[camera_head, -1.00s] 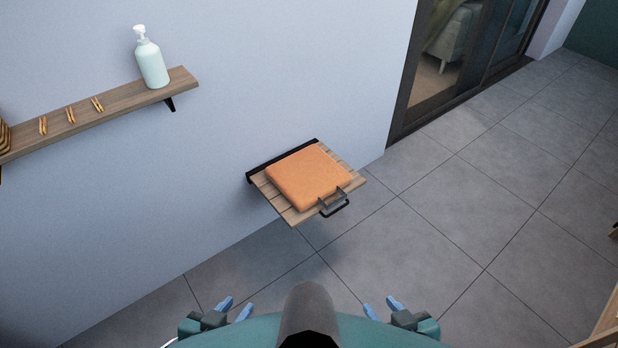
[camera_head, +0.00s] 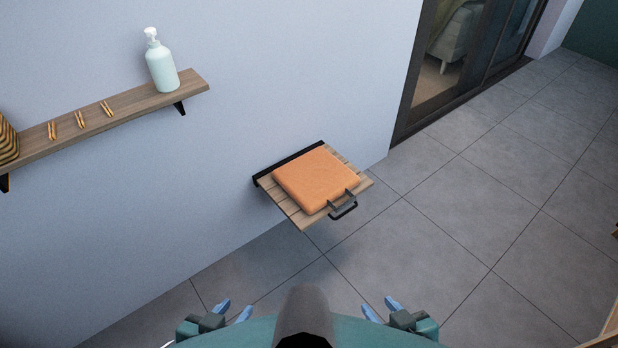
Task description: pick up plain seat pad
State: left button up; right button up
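The plain seat pad (camera_head: 315,179) is a square orange cushion. It lies flat on a small slatted wooden wall seat (camera_head: 296,212) that has a dark handle (camera_head: 343,209) at its front edge. My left gripper (camera_head: 233,308) is low in the view with its two blue fingers apart and nothing between them. My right gripper (camera_head: 381,306) is low and right of the middle, also with its blue fingers apart and empty. Both grippers are well apart from the pad.
A wooden wall shelf (camera_head: 120,112) at the upper left holds a pump bottle (camera_head: 161,65), several clothespegs (camera_head: 80,120) and a striped object (camera_head: 7,140). A glass door (camera_head: 455,60) is at the upper right. The tiled floor (camera_head: 440,240) right of the seat is clear.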

aim_at(314, 179)
jog(key=j, duration=0.5)
jog(key=i+j+z, duration=0.1)
jog(key=j, duration=0.45)
jog(key=i+z, duration=0.15)
jog(key=z, duration=1.25)
jog(key=i+z, duration=0.1)
jog(key=i, duration=0.75)
